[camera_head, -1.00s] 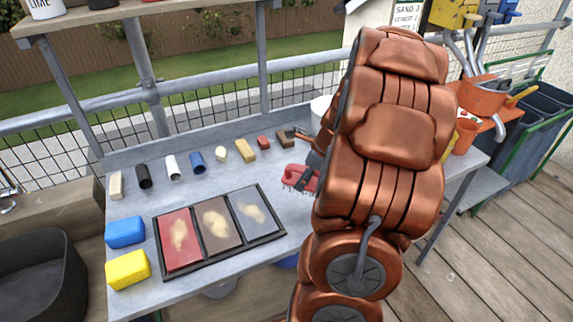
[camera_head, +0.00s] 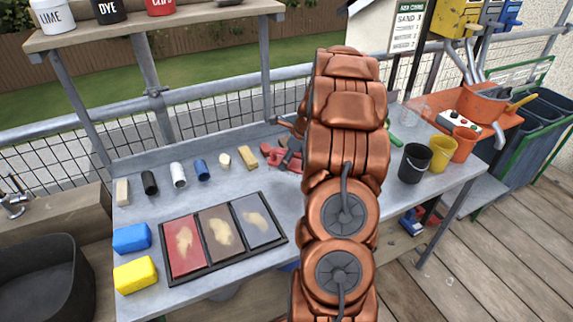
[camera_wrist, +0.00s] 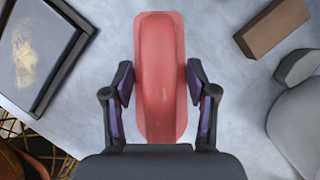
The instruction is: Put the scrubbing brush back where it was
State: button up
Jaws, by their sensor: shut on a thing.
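The scrubbing brush has a long, rounded red back, seen in the wrist view (camera_wrist: 160,45). My gripper (camera_wrist: 160,88) is shut on it, one finger on each long side. In the head view the red brush (camera_head: 272,157) shows at the back of the grey table, just right of the tan block (camera_head: 248,158). My gripper there (camera_head: 291,156) is partly hidden behind my arm. The bristles are hidden, and I cannot tell whether the brush touches the table.
A framed three-panel tray (camera_head: 284,236) lies in front. Blue (camera_head: 132,238) and yellow (camera_head: 135,274) sponges are at left. A blue roller-like piece (camera_head: 202,170) stands in the back row. A brown block (camera_wrist: 272,27) lies near the brush. A black bucket (camera_head: 414,163) stands right.

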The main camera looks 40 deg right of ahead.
jog(key=shift+w+f, duration=0.1)
jog(key=shift+w, duration=0.05)
jog(key=shift+f+p, duration=0.65)
jog(key=shift+f, duration=1)
jog(key=shift+f, duration=0.1)
jog(key=o, duration=1.1)
jog(key=b+v, duration=0.3)
jog(key=v, duration=0.9)
